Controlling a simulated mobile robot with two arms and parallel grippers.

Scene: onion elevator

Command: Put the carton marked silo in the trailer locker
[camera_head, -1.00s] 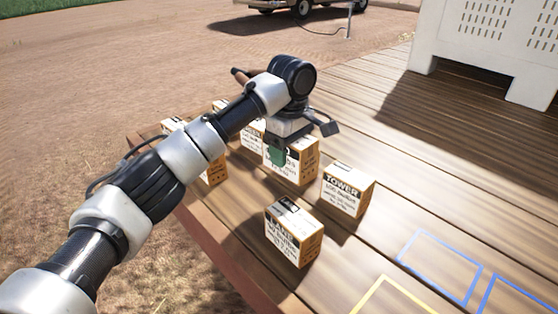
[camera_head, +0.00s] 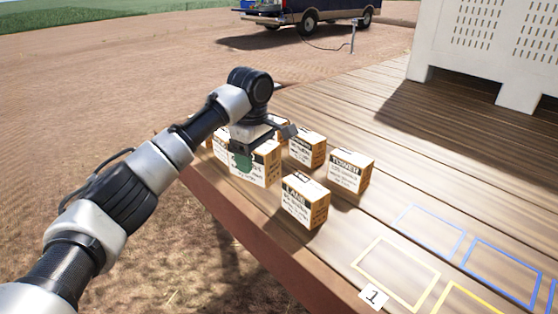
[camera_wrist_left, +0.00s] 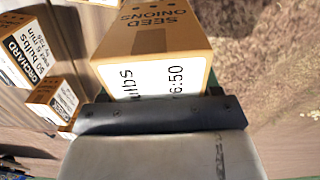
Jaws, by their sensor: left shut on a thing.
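My left gripper (camera_head: 243,158) is shut on a white-and-tan carton (camera_head: 262,168) at the left edge of the wooden deck. The gripper covers most of the carton's heading in the head view. In the left wrist view the same carton (camera_wrist_left: 152,45) shows "SEED ONIONS" on top and "6:50" on its side; no "silo" mark is readable. I cannot tell whether its bottom touches the deck. A dark blue vehicle or trailer (camera_head: 310,17) stands far back on the dirt; I cannot make out a locker on it. My right gripper is not in view.
The TOWER carton (camera_head: 352,172) and LANE carton (camera_head: 304,202) stand close right. Another carton (camera_head: 307,148) is behind, and more stand to the left. Painted outlines (camera_head: 395,268) lie front right. A white crate (camera_head: 485,50) is at the back. The middle deck is clear.

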